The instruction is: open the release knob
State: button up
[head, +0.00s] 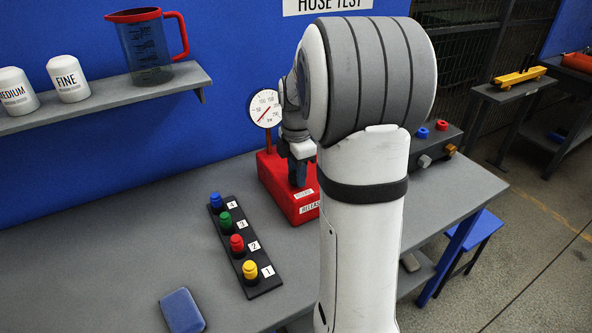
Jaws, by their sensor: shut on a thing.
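A red test pump (278,182) stands on the bench, with a round white gauge (266,108) at its back left. A white label reading RELEASE (310,208) is on its front, partly cut off by my arm. My gripper (297,177) points down at the pump's top, just behind a second small label. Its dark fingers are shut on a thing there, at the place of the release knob. The knob itself is hidden by the fingers and my arm, so its turn position cannot be seen.
A black strip (262,285) with blue, green, red and yellow knobs lies left of the pump. A blue box (182,311) lies at the front. A grey box with coloured knobs (436,145) stands right of my arm. A shelf (100,98) holds a jug and two white containers.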

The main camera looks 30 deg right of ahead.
jog(key=shift+n, duration=0.5)
jog(key=o, duration=1)
notch_tip(320, 180, up, 8)
jog(key=shift+f, duration=0.1)
jog(key=shift+a, duration=0.1)
dwell(0.3)
